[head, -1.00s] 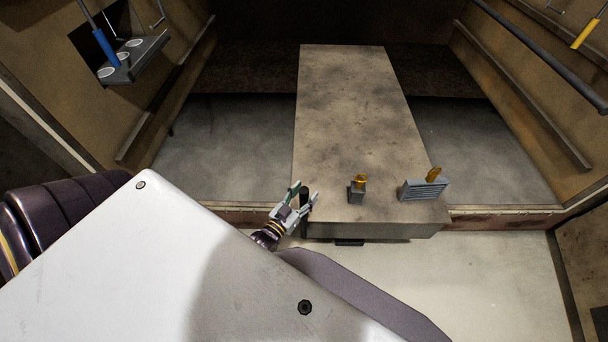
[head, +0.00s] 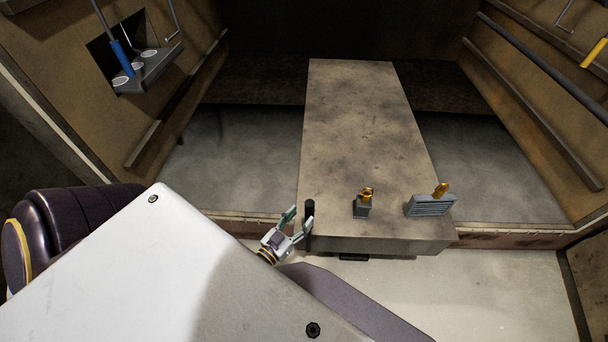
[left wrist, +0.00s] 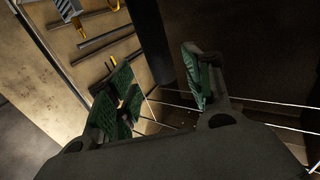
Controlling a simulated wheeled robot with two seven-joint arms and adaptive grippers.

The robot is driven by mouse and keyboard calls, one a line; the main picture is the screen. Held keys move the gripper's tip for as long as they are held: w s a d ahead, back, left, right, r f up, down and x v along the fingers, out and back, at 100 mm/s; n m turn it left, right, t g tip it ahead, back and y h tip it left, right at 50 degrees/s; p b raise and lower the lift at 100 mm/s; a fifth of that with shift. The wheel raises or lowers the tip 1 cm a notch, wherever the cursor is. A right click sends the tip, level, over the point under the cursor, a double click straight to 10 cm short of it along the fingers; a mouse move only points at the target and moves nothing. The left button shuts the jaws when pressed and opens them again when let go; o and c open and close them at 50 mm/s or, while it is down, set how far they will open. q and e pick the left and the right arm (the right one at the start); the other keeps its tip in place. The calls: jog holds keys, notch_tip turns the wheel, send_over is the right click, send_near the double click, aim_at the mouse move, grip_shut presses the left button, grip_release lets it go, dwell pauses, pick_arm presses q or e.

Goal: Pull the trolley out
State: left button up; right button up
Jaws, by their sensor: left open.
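The trolley (head: 360,120) is a long, stained grey-brown block reaching back into the oven. A dark upright post (head: 309,211) stands at its front left corner. My left gripper (head: 301,214) is open beside this post, at the near left edge of the trolley. In the left wrist view the green-padded fingers (left wrist: 160,88) are spread apart, with a dark post (left wrist: 152,40) showing beyond the gap between them. I cannot tell whether a finger touches the post. Nothing is held. My right gripper is not in view.
On the trolley's front end stand a small grey block with an orange top (head: 362,206) and a grey louvred box (head: 430,206). A wall shelf (head: 150,70) with a blue-handled tool is at upper left. Oven side walls flank the trolley. The pale floor in front is clear.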

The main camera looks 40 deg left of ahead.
pick_arm(q)
jog(key=s, duration=0.6)
jog(key=shift+s+a, duration=0.1)
dwell(0.7)
